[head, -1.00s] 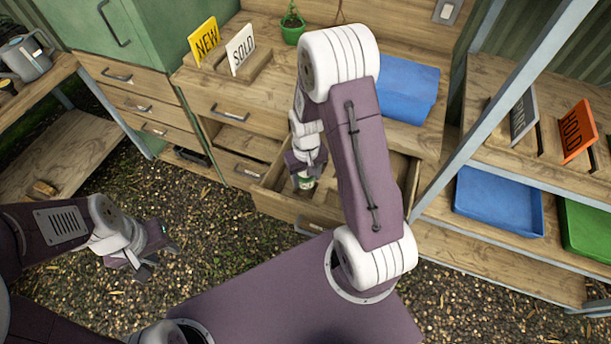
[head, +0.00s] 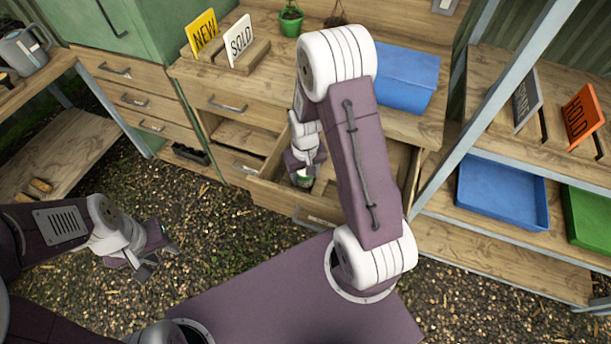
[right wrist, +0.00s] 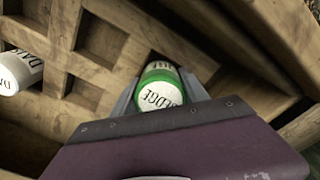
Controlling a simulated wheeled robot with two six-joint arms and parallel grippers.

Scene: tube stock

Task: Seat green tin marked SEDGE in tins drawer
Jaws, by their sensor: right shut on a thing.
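The tin is at the open tins drawer (head: 270,190), which has wooden dividers (right wrist: 62,45). It is over or in a compartment near a corner of the dividers; I cannot tell whether its base touches the bottom. My left gripper (head: 158,262) is open and empty above the gravel.
A shelf at the right holds a blue tray (head: 502,195). My right arm hides part of the drawer.

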